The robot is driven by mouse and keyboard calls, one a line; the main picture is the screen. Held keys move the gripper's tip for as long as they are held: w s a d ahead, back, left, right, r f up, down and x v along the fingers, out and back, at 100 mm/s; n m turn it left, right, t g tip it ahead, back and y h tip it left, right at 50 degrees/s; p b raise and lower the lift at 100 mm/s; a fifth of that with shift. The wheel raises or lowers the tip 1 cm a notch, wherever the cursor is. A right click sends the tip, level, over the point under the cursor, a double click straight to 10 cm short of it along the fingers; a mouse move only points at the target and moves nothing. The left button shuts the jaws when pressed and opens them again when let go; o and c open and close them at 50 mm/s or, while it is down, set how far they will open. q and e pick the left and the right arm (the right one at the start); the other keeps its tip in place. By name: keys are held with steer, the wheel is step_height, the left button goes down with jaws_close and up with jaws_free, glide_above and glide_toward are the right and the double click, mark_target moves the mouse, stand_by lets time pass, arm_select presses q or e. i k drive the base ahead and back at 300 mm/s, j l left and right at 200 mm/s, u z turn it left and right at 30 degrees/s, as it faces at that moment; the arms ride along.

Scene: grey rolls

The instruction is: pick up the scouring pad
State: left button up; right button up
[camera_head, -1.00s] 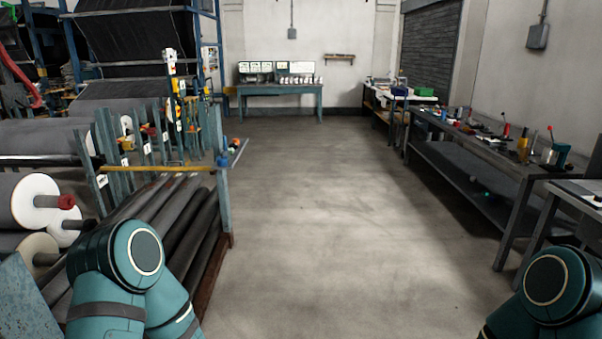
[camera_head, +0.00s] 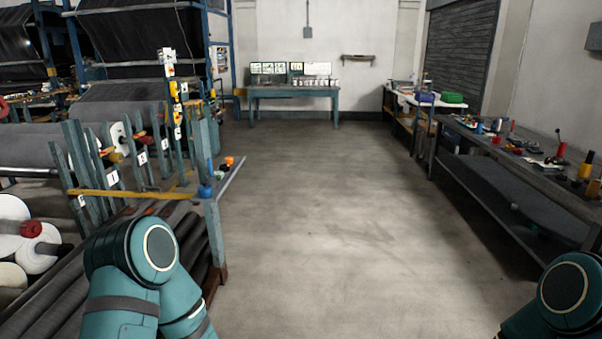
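I cannot make out a scouring pad in the head view. The long workbench (camera_head: 556,190) on the right carries several small tools and containers, too small to tell apart. A table at the back right carries a green item (camera_head: 452,98) and a blue item (camera_head: 426,97), which I cannot identify. Only the upper parts of my two arms show, at the lower left and lower right. Both of my grippers are out of the picture.
A rack of grey rolls (camera_head: 130,270) stands close on the left, with a blue post (camera_head: 215,235) at its corner. The concrete floor (camera_head: 330,220) ahead is clear up to a teal table (camera_head: 292,92) at the back wall. A dark shutter (camera_head: 466,60) is at right.

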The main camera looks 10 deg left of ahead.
mark_target(220, 174)
steer(key=i+u, duration=0.2)
steer(key=i, duration=0.5)
steer(key=i+l+u, duration=0.1)
steer(key=i+u, duration=0.15)
steer(key=i, duration=0.45)
steer(key=i+u, duration=0.4)
steer(key=i+l+u, duration=0.1)
steer(key=i+u, duration=0.35)
steer(key=i+l+u, duration=0.4)
steer(key=i+j, duration=0.05)
steer(key=j, duration=0.05)
